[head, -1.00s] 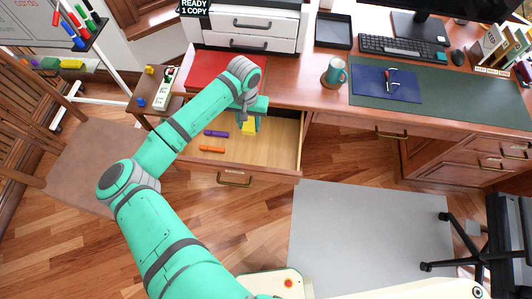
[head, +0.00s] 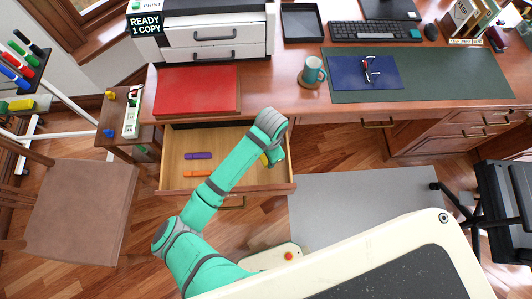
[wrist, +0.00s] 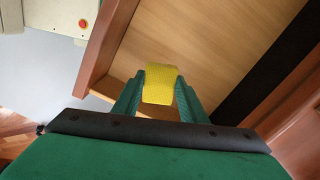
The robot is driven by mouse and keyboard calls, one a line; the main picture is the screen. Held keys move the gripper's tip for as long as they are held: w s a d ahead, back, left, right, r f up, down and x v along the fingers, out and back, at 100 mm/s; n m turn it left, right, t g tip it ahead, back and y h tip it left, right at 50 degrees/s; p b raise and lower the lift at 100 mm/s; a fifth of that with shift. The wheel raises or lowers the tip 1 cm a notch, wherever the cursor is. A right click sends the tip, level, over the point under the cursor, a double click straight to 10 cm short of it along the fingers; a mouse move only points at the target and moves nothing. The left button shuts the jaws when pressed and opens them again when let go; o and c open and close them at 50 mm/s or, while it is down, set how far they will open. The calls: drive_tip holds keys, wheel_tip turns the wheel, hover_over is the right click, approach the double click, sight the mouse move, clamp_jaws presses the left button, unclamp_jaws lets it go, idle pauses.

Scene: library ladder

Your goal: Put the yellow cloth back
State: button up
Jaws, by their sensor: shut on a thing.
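The yellow cloth (wrist: 161,84) is a small yellow block-like piece between the two green fingers of my gripper (wrist: 160,92) in the wrist view. The fingers are shut on it. In the head view a sliver of the yellow cloth (head: 264,160) shows beside my gripper (head: 270,162), over the right part of the open drawer (head: 227,174). My arm hides most of the cloth there. I cannot tell whether the cloth touches the drawer bottom.
A purple piece (head: 198,156) and an orange piece (head: 198,173) lie in the drawer's left part. A red folder (head: 197,91), a mug (head: 312,72) and a blue folder (head: 345,76) are on the desk above. A chair (head: 80,208) stands at the left.

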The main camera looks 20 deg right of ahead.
wheel_tip(320, 180, down, 3)
drive_tip(key=shift+a+f, duration=0.1)
drive_tip(key=shift+f, duration=0.05)
drive_tip(key=shift+s+f, duration=0.15)
drive_tip(key=shift+f, duration=1.7)
